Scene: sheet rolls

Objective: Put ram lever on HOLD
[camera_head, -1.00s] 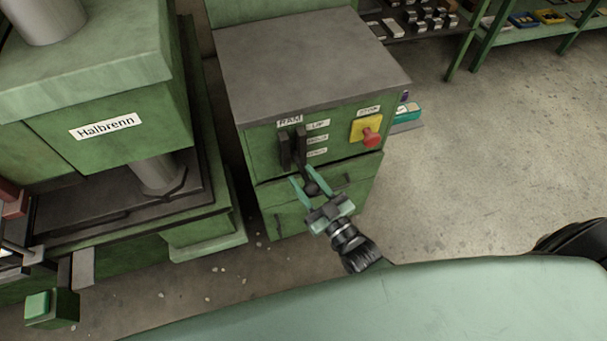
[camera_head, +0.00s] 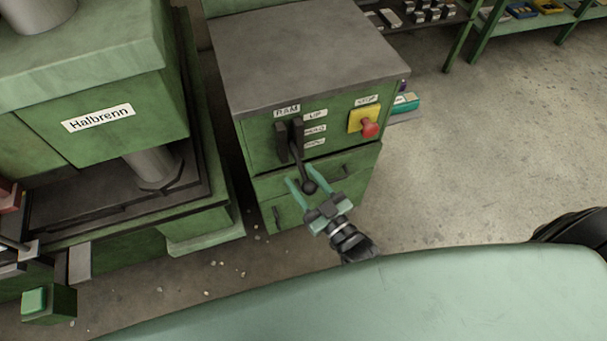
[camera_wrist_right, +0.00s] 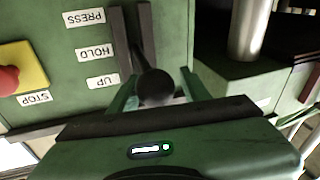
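The ram lever (camera_head: 303,170) is a dark rod with a round black knob (camera_head: 309,187). It comes out of a black slotted plate under the RAM label (camera_head: 287,110) and slopes down toward me. The UP, HOLD (camera_head: 315,130) and PRESS labels run top to bottom beside it. My right gripper (camera_head: 303,174) has its green fingers apart, one each side of the knob. In the right wrist view, upside down, the knob (camera_wrist_right: 155,86) sits between the fingers, with no clear grip on it. Which label the lever matches is hard to tell. My left gripper is not in view.
A red stop button (camera_head: 369,129) on a yellow plate is right of the labels. Drawers with dark handles lie below the panel. Open floor (camera_head: 480,150) lies to the right, with shelves behind.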

